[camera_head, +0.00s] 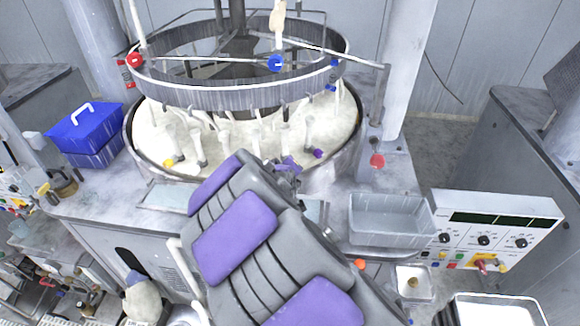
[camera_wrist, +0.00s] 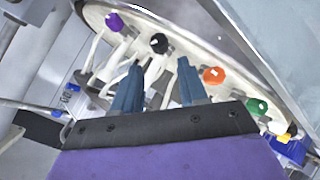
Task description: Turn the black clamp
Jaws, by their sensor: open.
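The black clamp (camera_wrist: 159,43) shows in the wrist view as a round black knob with a small white mark, on the rim of the round platen. It sits between a purple clamp (camera_wrist: 114,22) and an orange clamp (camera_wrist: 213,75). My gripper (camera_wrist: 160,64) is open, its two blue-grey fingers apart and empty. The black knob appears just beyond the gap between the fingertips; I see no contact. In the head view my gripper (camera_head: 287,166) is small at the platen's front edge, and I cannot make out the black clamp there; my arm covers that part.
Green (camera_wrist: 257,106) and yellow (camera_wrist: 286,136) clamps sit further along the rim. A metal ring (camera_head: 240,95) stands above the white platen (camera_head: 345,120). A blue box (camera_head: 85,135) is at left, a clear bin (camera_head: 390,218) and a control panel (camera_head: 495,232) at right.

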